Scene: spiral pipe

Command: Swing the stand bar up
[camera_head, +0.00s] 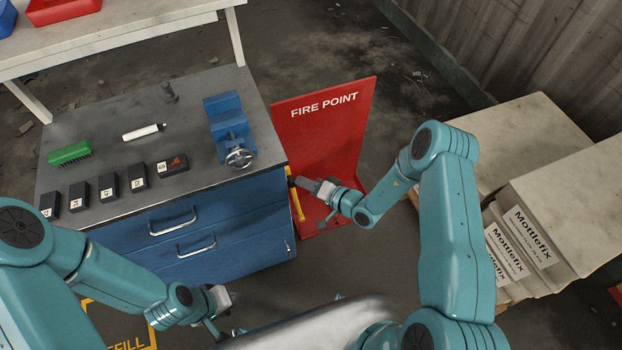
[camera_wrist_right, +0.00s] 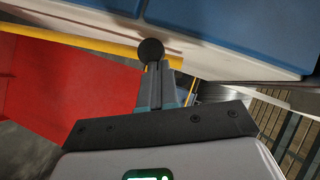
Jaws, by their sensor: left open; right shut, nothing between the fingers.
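The stand bar, a yellow bar (camera_head: 297,203), shows beside the right end of the blue cabinet, in front of the red panel. In the right wrist view the yellow bar (camera_wrist_right: 70,37) runs across the upper left, and a black ball knob (camera_wrist_right: 150,50) shows right at the fingertips. My right gripper (camera_head: 304,183) is shut with nothing between its fingers, close to the bar; its fingers (camera_wrist_right: 158,72) point at the knob. I cannot tell whether they touch. My left gripper (camera_head: 217,326) is open and empty, low in front of the cabinet.
The blue cabinet (camera_head: 205,235) carries a blue vise (camera_head: 229,130), a green brush (camera_head: 69,153), a white marker (camera_head: 143,132) and several black blocks. The red FIRE POINT panel (camera_head: 330,130) stands behind the bar.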

